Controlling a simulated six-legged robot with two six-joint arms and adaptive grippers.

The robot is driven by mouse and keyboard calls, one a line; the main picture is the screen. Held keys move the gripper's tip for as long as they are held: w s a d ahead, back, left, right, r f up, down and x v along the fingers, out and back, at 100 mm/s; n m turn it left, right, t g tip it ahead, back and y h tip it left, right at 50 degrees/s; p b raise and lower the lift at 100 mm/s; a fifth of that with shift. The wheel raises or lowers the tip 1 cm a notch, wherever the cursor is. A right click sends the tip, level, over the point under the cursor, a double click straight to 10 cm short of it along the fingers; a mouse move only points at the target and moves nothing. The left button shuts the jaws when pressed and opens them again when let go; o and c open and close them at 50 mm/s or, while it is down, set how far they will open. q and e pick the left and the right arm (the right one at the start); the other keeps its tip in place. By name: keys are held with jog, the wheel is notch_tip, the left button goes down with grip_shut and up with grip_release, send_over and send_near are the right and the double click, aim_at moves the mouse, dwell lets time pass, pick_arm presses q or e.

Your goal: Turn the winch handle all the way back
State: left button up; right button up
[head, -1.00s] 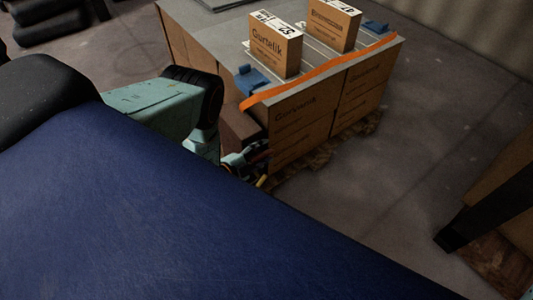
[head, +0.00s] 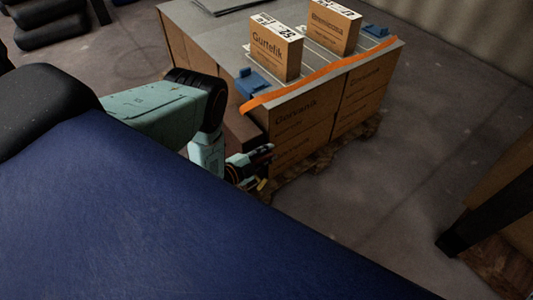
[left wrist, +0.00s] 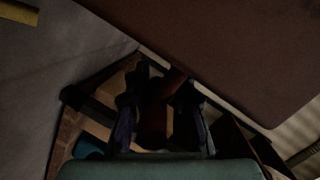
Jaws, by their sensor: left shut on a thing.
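My left gripper (head: 268,160) is low beside the near left corner of the carton stack, next to a dark brown block (head: 243,128). In the left wrist view, the left gripper (left wrist: 160,108) is shut on a dark reddish piece, the winch handle (left wrist: 154,112), which lies between its two dark fingers. Most of the handle is in shadow, and its angle is hard to tell. In the head view I cannot make the handle out clearly. A small yellow piece (head: 261,185) shows just below the gripper. My right gripper is not in view.
The carton stack (head: 300,130) stands on a wooden pallet (head: 355,133). Two small cartons (head: 276,47) stand on top.

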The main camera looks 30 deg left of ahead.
pick_arm(q)
jog(key=shift+f, duration=0.1)
grip_shut()
jog(key=shift+r+t, duration=0.2)
jog(key=shift+t, duration=0.5)
jog(key=shift+a, duration=0.1)
jog(key=o, duration=1)
grip_release()
jog(key=shift+h, duration=0.3)
jog(key=shift+c, duration=0.2)
jog(key=v, duration=1.2)
